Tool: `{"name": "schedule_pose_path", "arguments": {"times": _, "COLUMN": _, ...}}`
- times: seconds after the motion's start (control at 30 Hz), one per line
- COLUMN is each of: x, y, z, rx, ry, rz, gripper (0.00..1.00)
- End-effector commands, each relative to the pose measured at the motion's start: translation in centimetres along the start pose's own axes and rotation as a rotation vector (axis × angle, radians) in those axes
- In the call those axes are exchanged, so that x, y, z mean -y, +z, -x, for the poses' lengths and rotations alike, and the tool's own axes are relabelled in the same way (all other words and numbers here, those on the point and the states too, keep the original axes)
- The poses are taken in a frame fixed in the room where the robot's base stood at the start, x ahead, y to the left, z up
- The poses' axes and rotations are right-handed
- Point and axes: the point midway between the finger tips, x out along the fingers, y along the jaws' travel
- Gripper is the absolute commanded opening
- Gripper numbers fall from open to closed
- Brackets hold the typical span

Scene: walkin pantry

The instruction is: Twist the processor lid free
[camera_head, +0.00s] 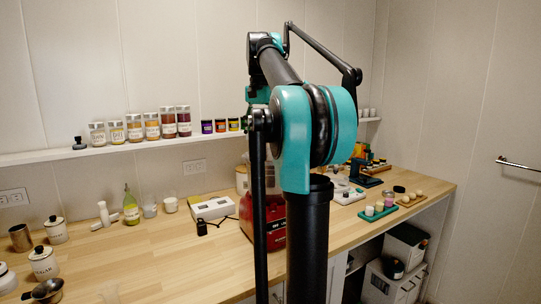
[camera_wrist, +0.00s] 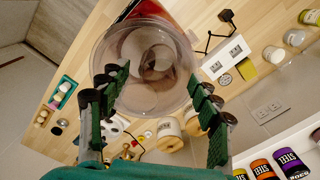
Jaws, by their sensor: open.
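The food processor is seen from above in the wrist view, with its round clear lid (camera_wrist: 146,97) filling the upper middle. A red part of the processor (camera_wrist: 140,12) shows beyond the lid. My gripper (camera_wrist: 157,82) is open, its two green-padded fingers on either side of the lid's near half. Nothing is held between them. I cannot tell whether the pads touch the rim. In the head view, the red processor base (camera_head: 275,222) stands on the wooden counter, largely hidden behind my arm; the lid and my fingertips are hidden there.
The counter (camera_head: 165,258) holds a white outlet box (camera_head: 212,208) left of the processor and a green tray (camera_head: 379,212) to the right. Spice jars (camera_head: 152,127) line the wall shelf above. Lidded canisters (camera_head: 43,264) stand at far left. The counter's middle left is mostly clear.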

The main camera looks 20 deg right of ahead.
Motion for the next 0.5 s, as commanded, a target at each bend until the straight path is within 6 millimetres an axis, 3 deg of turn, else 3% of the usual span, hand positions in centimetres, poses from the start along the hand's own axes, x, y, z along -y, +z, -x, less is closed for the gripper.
{"name": "schedule_pose_path", "arguments": {"times": 0.5, "x": 0.0, "y": 0.0, "z": 3.8, "rx": 0.0, "ry": 0.0, "rz": 0.0, "gripper": 0.64}}
